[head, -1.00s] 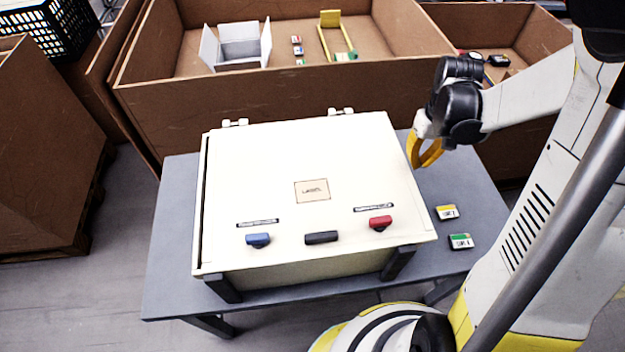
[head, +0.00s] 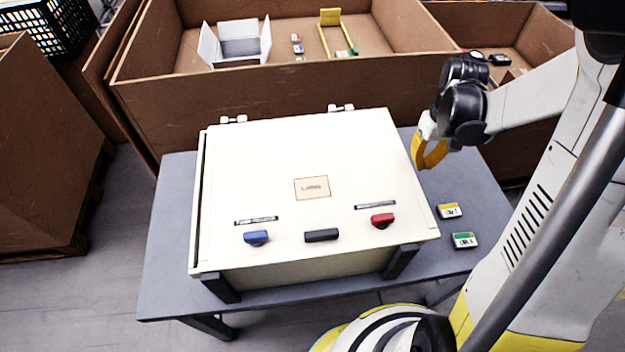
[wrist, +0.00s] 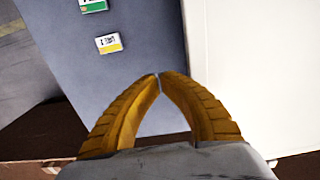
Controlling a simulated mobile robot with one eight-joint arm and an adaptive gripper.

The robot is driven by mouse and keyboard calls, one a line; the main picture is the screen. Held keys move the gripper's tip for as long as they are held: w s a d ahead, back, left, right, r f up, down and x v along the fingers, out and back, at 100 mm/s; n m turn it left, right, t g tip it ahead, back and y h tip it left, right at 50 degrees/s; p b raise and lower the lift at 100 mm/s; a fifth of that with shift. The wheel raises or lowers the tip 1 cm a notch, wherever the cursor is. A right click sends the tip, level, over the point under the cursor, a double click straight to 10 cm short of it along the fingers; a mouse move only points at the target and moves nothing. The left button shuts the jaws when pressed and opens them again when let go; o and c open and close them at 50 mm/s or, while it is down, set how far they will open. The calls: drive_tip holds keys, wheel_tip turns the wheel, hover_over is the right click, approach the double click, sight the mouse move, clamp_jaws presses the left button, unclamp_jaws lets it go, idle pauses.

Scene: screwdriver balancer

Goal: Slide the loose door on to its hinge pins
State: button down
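The cream door (head: 260,165) lies flat over the cabinet body (head: 300,274) on the grey table. It carries a blue knob (head: 256,237), a black handle (head: 321,235), a red knob (head: 382,220) and a label (head: 312,188). Two pale hinge parts, the left hinge (head: 234,119) and the right hinge (head: 341,108), show along the far edge. I cannot tell whether pins sit in them. My gripper (head: 424,165) is beside the cabinet's right far side. In the wrist view, its yellow fingers (wrist: 159,76) meet at the tips with nothing between them, apart from the cream surface (wrist: 255,75) at right.
Two small labelled boxes, yellow (head: 449,211) and green (head: 464,240), lie on the table (head: 165,240) right of the cabinet. A large brown crate (head: 270,95) stands close behind it, holding a white open box (head: 238,48). Table room is narrow at left.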

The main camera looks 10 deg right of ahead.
drive_tip(key=shift+a, duration=0.15)
idle(0.3)
drive_tip(key=a, duration=0.3)
drive_tip(key=shift+s+a, duration=0.1)
drive_tip(key=shift+a, duration=0.05)
idle(0.7)
wheel_tip(320, 180, up, 7)
drive_tip(key=d+p, duration=0.1)
drive_tip(key=p, duration=0.3)
drive_tip(key=shift+d+p, duration=0.15)
drive_tip(key=shift+p, duration=0.25)
idle(0.4)
